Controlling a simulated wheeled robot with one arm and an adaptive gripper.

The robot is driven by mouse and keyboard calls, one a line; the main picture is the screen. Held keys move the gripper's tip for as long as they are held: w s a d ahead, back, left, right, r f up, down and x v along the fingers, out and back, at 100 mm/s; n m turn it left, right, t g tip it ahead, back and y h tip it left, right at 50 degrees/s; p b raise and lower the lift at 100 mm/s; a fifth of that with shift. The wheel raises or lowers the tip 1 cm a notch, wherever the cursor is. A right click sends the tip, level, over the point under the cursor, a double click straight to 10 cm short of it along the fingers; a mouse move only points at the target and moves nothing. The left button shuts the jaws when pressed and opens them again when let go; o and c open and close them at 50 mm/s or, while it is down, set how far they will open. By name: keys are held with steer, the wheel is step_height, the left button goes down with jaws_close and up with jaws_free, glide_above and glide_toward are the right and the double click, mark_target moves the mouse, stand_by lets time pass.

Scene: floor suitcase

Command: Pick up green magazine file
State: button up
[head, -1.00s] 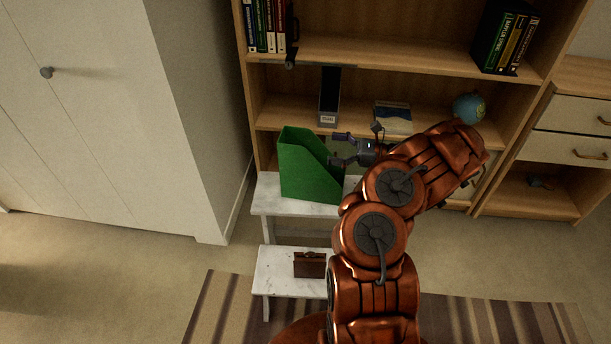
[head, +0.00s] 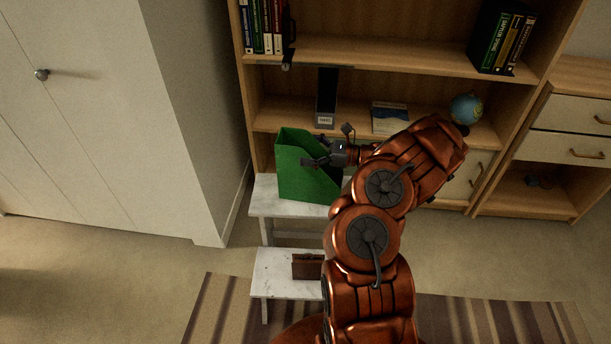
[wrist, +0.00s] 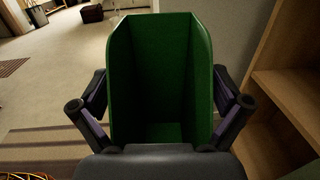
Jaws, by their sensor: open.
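The green magazine file (head: 298,168) stands upright on the upper step of a white step stool (head: 284,207), in front of the bookcase. In the wrist view the file (wrist: 160,85) fills the middle, its open side facing the camera. My gripper (head: 318,160) is at the file's right side in the head view, with a finger over its near side wall. In the wrist view my gripper (wrist: 160,115) is open, one finger outside each side wall of the file. I cannot tell whether the fingers touch the walls.
The bookcase (head: 390,62) stands behind, with books above, and a dark file holder (head: 326,98), a blue book (head: 389,118) and a small globe (head: 466,108) on a lower shelf. A brown bag (head: 307,266) sits on the lower step. A white wardrobe (head: 100,120) is at left.

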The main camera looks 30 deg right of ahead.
steer(key=c, duration=1.5)
steer(key=shift+r, duration=0.1)
steer(key=shift+c, duration=0.2)
